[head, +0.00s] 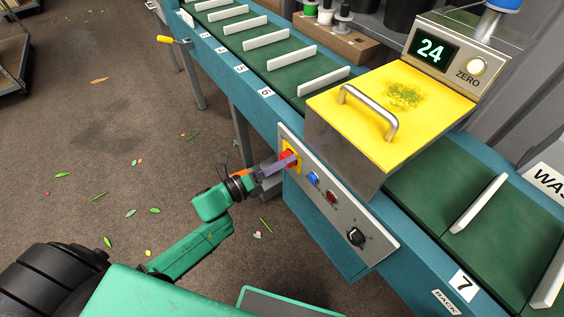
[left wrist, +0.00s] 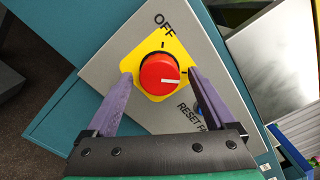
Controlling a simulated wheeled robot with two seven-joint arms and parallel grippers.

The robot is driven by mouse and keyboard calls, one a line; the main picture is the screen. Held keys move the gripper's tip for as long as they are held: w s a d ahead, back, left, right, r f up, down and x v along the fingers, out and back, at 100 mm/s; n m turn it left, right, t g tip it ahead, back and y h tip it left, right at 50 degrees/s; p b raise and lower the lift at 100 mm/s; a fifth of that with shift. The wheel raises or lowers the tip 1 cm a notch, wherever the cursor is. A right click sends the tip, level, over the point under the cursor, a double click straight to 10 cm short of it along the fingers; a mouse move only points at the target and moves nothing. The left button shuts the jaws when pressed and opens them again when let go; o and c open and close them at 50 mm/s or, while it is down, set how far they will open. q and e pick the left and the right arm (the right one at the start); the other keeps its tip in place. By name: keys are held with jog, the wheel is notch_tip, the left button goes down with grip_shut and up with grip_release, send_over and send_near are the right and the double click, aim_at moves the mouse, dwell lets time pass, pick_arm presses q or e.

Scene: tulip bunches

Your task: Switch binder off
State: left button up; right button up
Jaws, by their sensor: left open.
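The binder's control panel (head: 322,182) is a light grey plate on the teal machine side. At its left end is a round red rotary switch (head: 287,156) on a yellow plate. In the left wrist view the red switch (left wrist: 158,74) shows a white pointer line aimed right, away from the OFF label (left wrist: 164,25) above it. My left gripper (left wrist: 160,76) is open, its two purple fingers on either side of the switch, with small gaps visible. In the head view my left gripper (head: 279,164) reaches the panel from the left and partly covers the switch.
A blue button (head: 313,178), a red button (head: 332,196) and a black knob (head: 355,236) are farther along the panel. Above is a yellow-lidded box (head: 385,120) with a handle and a display reading 24 (head: 431,49). The green conveyor (head: 290,75) has white dividers. Leaves litter the floor.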

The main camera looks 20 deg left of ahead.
pick_arm(q)
jog(key=shift+w, duration=0.1)
jog(key=shift+c, duration=0.3)
jog(key=c, duration=1.3)
pick_arm(e)
jog(key=shift+a, duration=0.2)
jog(key=shift+d+r, duration=0.1)
jog(key=shift+r, duration=0.05)
pick_arm(q)
jog(key=shift+n, duration=0.4)
pick_arm(e)
jog(key=shift+w+r, duration=0.1)
pick_arm(q)
jog(key=shift+r+n+p, duration=0.1)
jog(key=shift+n+p, duration=3.3)
jog(key=shift+n, duration=5.1)
pick_arm(e)
notch_tip(320, 180, up, 6)
jog(key=shift+r, duration=0.15)
